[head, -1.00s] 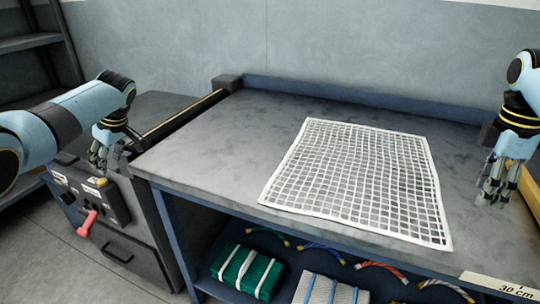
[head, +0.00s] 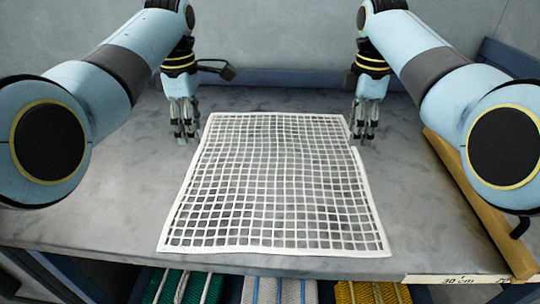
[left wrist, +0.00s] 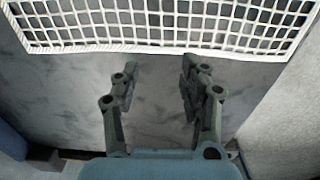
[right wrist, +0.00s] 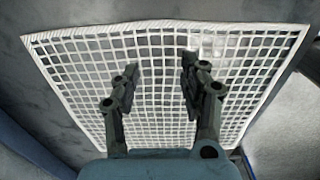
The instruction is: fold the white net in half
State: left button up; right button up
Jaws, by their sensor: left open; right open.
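The white net (head: 272,185) lies spread out flat on the grey bench top, with a thick white border. My left gripper (head: 186,138) is open and empty above the bench, just left of the net's far left corner. In the left wrist view the net (left wrist: 165,48) lies beyond the open fingers (left wrist: 155,62), over bare bench. My right gripper (head: 362,138) is open and empty by the net's far right corner. In the right wrist view its open fingers (right wrist: 158,72) show in front of the net (right wrist: 75,62). Neither gripper touches the net as far as I can see.
The bench top (head: 110,200) is bare on both sides of the net. A yellow bar (head: 480,205) runs along the right side, and a low blue ledge (head: 270,76) along the back. A 30 cm label (head: 460,279) marks the front edge. Folded green net (head: 185,287) lies below.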

aim_at(198, 165)
pick_arm(q)
notch_tip(198, 165, down, 6)
jog(key=shift+f, duration=0.2)
pick_arm(e)
notch_tip(198, 165, down, 6)
jog(key=shift+s+f, duration=0.1)
jog(key=shift+f, duration=0.05)
pick_arm(q)
jog(key=shift+s+a+f, duration=0.1)
jog(key=shift+f, duration=0.45)
pick_arm(e)
jog(key=shift+f, duration=0.55)
pick_arm(q)
jog(key=shift+f, duration=0.25)
pick_arm(e)
jog(key=shift+s+f, duration=0.1)
jog(key=shift+f, duration=0.1)
pick_arm(q)
jog(key=shift+s+r, duration=0.1)
jog(key=shift+c, duration=1.2)
pick_arm(e)
jog(key=shift+c, duration=1.2)
pick_arm(q)
jog(key=shift+s, duration=0.1)
grip_shut()
pick_arm(e)
jog(key=shift+s, duration=0.15)
grip_shut()
jog(key=shift+f, duration=0.1)
